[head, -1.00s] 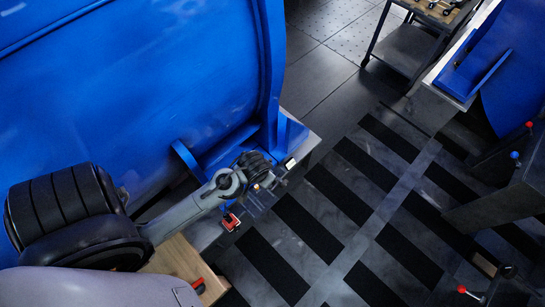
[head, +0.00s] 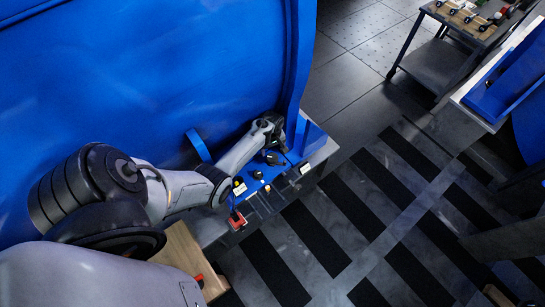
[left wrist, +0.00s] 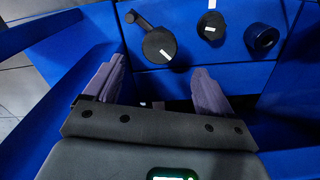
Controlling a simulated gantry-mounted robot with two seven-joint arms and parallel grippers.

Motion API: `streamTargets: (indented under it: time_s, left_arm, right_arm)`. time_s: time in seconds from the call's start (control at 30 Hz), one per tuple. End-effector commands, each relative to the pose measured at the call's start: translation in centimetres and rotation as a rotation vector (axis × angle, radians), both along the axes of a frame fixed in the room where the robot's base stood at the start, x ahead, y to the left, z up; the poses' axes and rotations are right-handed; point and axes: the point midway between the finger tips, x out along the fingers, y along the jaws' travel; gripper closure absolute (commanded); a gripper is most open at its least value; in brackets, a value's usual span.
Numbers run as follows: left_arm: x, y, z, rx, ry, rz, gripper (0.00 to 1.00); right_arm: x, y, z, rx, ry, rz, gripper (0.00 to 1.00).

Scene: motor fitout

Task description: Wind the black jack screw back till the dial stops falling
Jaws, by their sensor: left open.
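My left gripper (head: 272,128) is over the blue ledge, close to the big blue housing, in the head view. In the left wrist view its two grey fingers (left wrist: 158,72) are spread, with nothing between them. Beyond the fingertips is a black disc with a crank arm (left wrist: 158,45) and a white mark, on a blue face. To its right are a smaller black knob (left wrist: 211,26) with a white mark and a black hollow cylinder (left wrist: 262,38). I cannot tell for sure which is the jack screw. I cannot make out a dial. My right gripper is not in view.
The blue ledge (head: 264,172) carries a black knob (head: 272,157) and a yellow part (head: 239,187). A red part (head: 237,220) sits at its front edge. Blue walls flank the gripper in the left wrist view. A cart (head: 440,62) stands at the upper right; striped floor lies between.

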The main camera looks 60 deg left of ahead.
Motion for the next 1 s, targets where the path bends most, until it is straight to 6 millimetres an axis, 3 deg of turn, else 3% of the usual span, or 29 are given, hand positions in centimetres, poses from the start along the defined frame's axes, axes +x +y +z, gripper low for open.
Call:
streamTargets:
  time_s: [0.5, 1.0]
  left_arm:
    - [0.1, 0.0, -6.4, -0.004, 0.001, 0.008, 0.16]
    - [0.0, 0.0, -7.4, -0.004, 0.001, 0.008, 0.16]
  right_arm:
    - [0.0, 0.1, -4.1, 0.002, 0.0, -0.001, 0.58]
    - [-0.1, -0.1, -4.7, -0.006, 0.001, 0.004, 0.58]
